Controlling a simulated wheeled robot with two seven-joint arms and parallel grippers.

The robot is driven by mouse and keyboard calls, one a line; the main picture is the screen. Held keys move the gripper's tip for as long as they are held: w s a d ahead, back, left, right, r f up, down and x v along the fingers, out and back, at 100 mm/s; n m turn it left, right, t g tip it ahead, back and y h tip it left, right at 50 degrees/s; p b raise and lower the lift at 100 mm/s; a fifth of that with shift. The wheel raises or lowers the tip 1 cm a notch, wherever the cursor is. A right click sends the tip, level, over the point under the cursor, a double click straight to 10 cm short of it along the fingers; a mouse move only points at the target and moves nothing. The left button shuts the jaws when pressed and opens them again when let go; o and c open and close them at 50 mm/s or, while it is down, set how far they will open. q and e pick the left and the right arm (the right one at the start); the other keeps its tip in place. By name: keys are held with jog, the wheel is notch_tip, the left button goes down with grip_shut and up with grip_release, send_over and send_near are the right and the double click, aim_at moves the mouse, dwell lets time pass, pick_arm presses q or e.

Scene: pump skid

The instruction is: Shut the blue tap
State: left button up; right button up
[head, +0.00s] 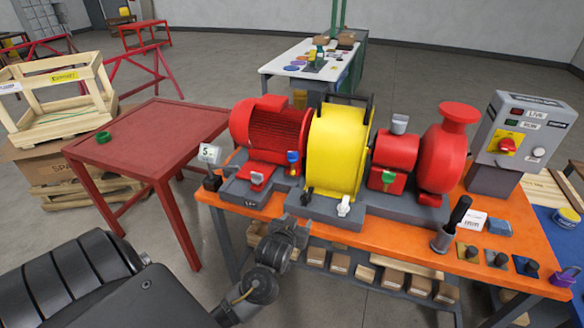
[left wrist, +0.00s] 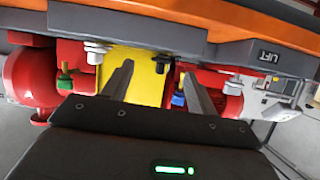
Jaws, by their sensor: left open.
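The blue tap (head: 292,157) is a small blue handle on the pump skid, between the red motor (head: 275,131) and the yellow guard (head: 336,150). In the left wrist view, which looks inverted, the blue tap (left wrist: 178,99) shows just beside one finger and is partly hidden. My left gripper (head: 290,226) is in front of the orange bench edge, below and in front of the tap, apart from it. In the left wrist view its two fingers (left wrist: 157,70) are spread with nothing held between them. My right gripper is not in view.
A green tap (head: 388,178) and a white tap (head: 344,204) stand farther right on the skid. A cup with a black-handled tool (head: 443,236), several small knobs and a control box (head: 522,137) occupy the right of the orange bench (head: 400,236). A red table (head: 150,140) stands left.

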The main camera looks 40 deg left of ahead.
aim_at(292, 154)
pick_arm(q)
jog(key=w+a+r+n+t+y, duration=0.25)
jog(key=w+a+r+y, duration=0.3)
jog(key=a+r, duration=0.35)
jog(key=shift+n, duration=0.35)
jog(key=shift+w+d+r+p+x, duration=0.15)
jog(key=shift+p+x, duration=0.25)
jog(key=shift+x, duration=1.4)
jog(key=shift+w+d+r+p+x, duration=0.15)
jog(key=shift+p+x, duration=0.3)
jog(key=shift+x, duration=1.35)
jog(key=shift+d+p+x, duration=0.15)
jog(key=shift+p+x, duration=0.25)
jog(key=shift+x, duration=1.4)
